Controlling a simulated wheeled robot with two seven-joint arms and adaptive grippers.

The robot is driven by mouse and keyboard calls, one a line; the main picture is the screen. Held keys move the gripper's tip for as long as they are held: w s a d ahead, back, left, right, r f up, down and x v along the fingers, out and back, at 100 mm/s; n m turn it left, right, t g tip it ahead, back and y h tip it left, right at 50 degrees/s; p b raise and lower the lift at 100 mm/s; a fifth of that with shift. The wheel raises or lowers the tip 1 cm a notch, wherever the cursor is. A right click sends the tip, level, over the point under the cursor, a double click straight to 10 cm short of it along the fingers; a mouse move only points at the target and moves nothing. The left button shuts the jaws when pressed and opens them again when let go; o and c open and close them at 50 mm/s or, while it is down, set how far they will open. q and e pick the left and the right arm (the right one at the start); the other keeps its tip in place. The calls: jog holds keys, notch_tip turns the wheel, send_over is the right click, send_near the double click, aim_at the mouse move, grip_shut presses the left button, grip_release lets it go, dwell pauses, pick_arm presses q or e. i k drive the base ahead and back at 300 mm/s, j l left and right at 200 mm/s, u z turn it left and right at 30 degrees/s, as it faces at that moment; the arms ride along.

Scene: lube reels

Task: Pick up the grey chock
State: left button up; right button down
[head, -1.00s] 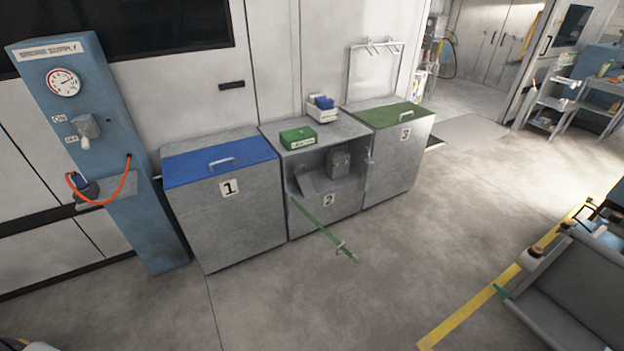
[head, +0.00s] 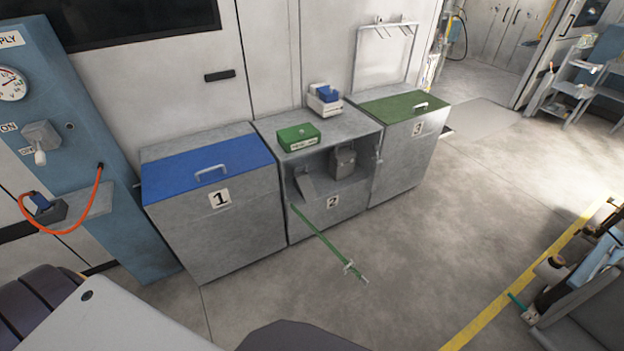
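A small grey wedge-shaped piece, which looks like the chock (head: 306,188), sits inside the open compartment of cabinet 2 (head: 345,207), at its left side. A boxy grey object with a narrower top (head: 342,162) stands to its right in the same compartment. Neither of my grippers shows in the head view, and nothing is seen touching the chock.
A thin green panel (head: 325,241), seen edge-on with a handle, juts out from the compartment's lower left. Blue-lidded cabinet 1 (head: 215,230) and green-lidded cabinet 3 (head: 410,155) flank it. A green box (head: 298,137) lies on top. Floor ahead is clear.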

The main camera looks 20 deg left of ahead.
aim_at(303, 185)
jog(key=i+j+z, duration=0.35)
jog(key=i+j, duration=0.35)
jog(key=j, duration=0.1)
